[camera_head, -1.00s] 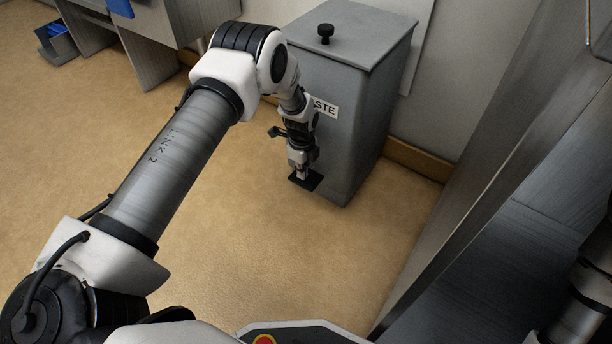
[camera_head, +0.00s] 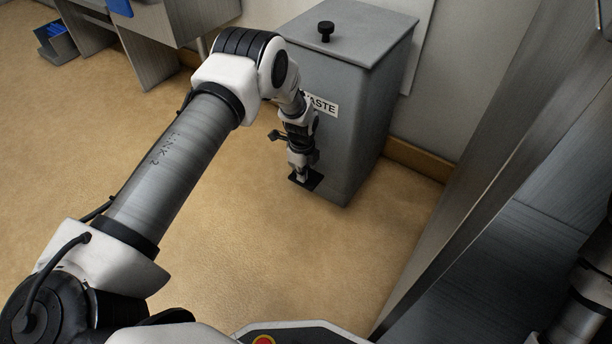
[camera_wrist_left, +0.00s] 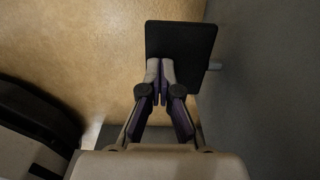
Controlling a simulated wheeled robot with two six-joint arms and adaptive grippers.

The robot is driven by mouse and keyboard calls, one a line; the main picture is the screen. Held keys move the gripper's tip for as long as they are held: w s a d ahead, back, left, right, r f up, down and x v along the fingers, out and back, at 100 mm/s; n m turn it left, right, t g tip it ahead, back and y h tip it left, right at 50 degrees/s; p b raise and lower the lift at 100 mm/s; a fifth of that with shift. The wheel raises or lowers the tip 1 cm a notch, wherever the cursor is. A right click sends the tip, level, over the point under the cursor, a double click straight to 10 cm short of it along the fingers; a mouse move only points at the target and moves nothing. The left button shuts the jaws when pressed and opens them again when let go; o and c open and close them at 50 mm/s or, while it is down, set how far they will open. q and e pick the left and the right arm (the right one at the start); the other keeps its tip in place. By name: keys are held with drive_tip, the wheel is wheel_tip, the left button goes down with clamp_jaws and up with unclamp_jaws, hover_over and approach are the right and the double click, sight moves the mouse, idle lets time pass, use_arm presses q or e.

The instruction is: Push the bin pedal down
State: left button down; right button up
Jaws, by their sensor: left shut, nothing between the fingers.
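The grey waste bin (camera_head: 345,110) stands against the wall, its lid (camera_head: 350,32) closed and its label partly hidden by my left arm. The black pedal (camera_head: 314,181) sticks out low at the bin's front, and it also shows as a dark square plate in the left wrist view (camera_wrist_left: 182,38). My left gripper (camera_head: 302,178) points down over the pedal. Its fingers (camera_wrist_left: 160,66) are shut, empty, and their tips overlap the pedal's near edge in the wrist view. I cannot tell whether they press on it. Part of my right arm shows at the lower right edge; its gripper is out of view.
A tall metal panel (camera_head: 470,170) stands on the right. A grey desk-like unit (camera_head: 160,45) and a small box with blue contents (camera_head: 55,42) are at the back left. The tan floor (camera_head: 240,240) in front of the bin is clear.

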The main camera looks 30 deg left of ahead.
use_arm(q)
drive_tip(key=shift+f, duration=0.3)
